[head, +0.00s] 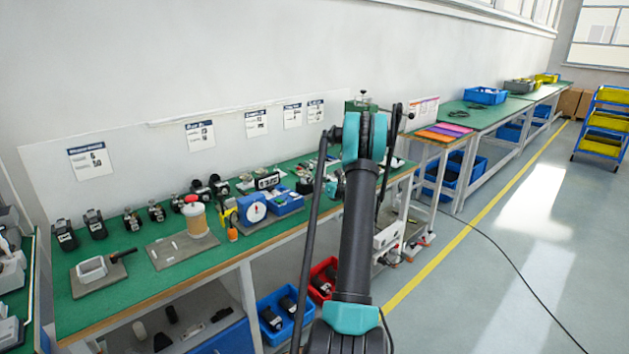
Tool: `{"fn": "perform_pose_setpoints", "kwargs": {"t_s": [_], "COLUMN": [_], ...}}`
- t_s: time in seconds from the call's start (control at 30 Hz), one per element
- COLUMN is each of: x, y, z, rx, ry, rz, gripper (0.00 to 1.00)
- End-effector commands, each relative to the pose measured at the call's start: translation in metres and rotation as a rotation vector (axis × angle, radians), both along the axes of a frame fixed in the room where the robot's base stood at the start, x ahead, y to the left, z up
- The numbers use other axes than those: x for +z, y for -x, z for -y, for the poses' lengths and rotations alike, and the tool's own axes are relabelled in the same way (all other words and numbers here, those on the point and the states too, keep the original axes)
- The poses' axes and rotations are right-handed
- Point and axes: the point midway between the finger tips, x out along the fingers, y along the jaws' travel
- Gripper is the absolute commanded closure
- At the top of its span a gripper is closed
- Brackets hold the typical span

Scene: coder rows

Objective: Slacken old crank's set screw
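My arm rises through the middle of the head view, and its far end bends down behind itself over the green bench (112,304). My gripper is not visible; the arm hides that part of the bench. I cannot single out the old crank or its set screw. Several small dark and metal parts stand along the back of the bench, among them a dark unit (95,224) at the left and a smaller one (157,211) further right. More small metal parts lie close to the arm, too small to tell apart.
A white tray (92,269) and a cream canister with a red knob (196,221) stand on the bench's left part. A blue device with a round dial (252,211) sits mid-bench. Blue (283,316) and red (322,279) bins stand below. Floor at the right is mostly open, crossed by a cable.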

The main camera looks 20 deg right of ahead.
Motion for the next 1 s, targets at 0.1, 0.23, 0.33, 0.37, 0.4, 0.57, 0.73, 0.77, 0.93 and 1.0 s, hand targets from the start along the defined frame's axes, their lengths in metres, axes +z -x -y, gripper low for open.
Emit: {"fn": "perform_pose_setpoints", "kwargs": {"t_s": [0.1,0.23,0.33,0.37,0.4,0.57,0.73,0.77,0.93,1.0], "x": [0.0000,0.0000,0.0000,0.0000,0.0000,0.0000,0.0001,0.0001,0.0001,0.0001], "y": [-0.0030,-0.0031,-0.0029,-0.0029,-0.0028,-0.0028,-0.0028,-0.0028,-0.0027,-0.0027], "z": [-0.0014,-0.0013,-0.0013,-0.0013,-0.0012,-0.0012,-0.0012,-0.0012,-0.0012,-0.0012], "rx": [0.000,0.000,0.000,0.000,0.000,0.000,0.000,0.000,0.000,0.000], "ry": [0.000,0.000,0.000,0.000,0.000,0.000,0.000,0.000,0.012,0.028], "rz": [0.000,0.000,0.000,0.000,0.000,0.000,0.000,0.000,0.004,0.010], "gripper": [0.61,0.61,0.62,0.66,0.71,0.91,1.00,1.00,1.00,1.00]}}
